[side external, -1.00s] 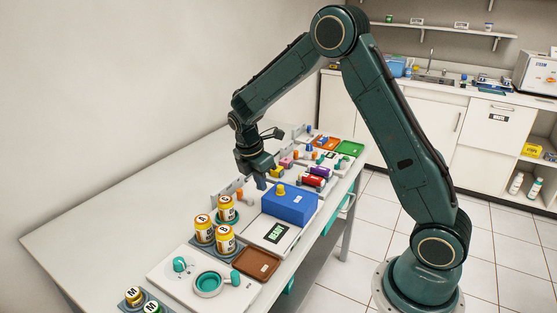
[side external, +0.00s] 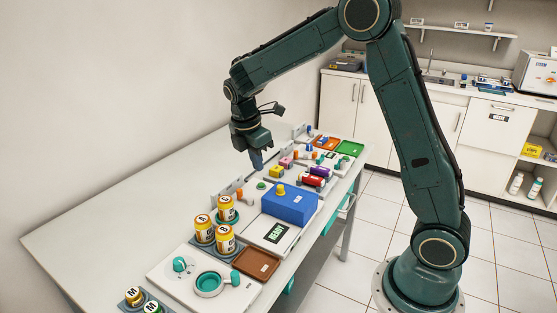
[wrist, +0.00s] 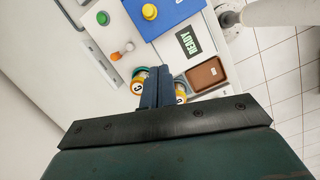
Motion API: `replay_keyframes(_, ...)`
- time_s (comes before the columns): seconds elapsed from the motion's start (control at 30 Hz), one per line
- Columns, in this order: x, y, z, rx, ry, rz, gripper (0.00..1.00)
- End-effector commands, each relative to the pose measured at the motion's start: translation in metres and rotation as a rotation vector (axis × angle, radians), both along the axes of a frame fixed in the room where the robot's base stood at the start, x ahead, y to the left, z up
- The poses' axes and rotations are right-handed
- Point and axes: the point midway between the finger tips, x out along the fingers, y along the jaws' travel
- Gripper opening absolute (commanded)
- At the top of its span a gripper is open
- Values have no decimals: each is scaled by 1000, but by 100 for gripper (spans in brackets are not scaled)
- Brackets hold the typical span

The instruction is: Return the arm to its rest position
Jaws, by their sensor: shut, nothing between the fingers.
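My gripper (side external: 257,160) is above the back part of the white table in the side view, pointing down, with clear space between its fingertips and the items below. It is shut and empty. In the wrist view the fingers (wrist: 157,90) are together, with the yellow-and-white jars (wrist: 181,90) partly hidden behind them. The arm is raised, its elbow at the top edge of the side view.
Under and beside my gripper stand a blue box (side external: 290,203) with a yellow knob, a READY sign (side external: 275,233), several labelled jars (side external: 226,238) and a brown tray (side external: 256,264). A green tray (side external: 349,148) lies further back. The table's left side is bare.

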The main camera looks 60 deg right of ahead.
Motion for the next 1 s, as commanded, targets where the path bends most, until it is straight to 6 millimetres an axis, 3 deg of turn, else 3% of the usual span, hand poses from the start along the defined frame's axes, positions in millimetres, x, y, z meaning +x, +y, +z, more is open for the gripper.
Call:
replay_keyframes(0.5, -70, 30, 78, 77, -246, -365, 0)
replay_keyframes(1.0, -158, 61, 117, 230, -453, -748, 0)
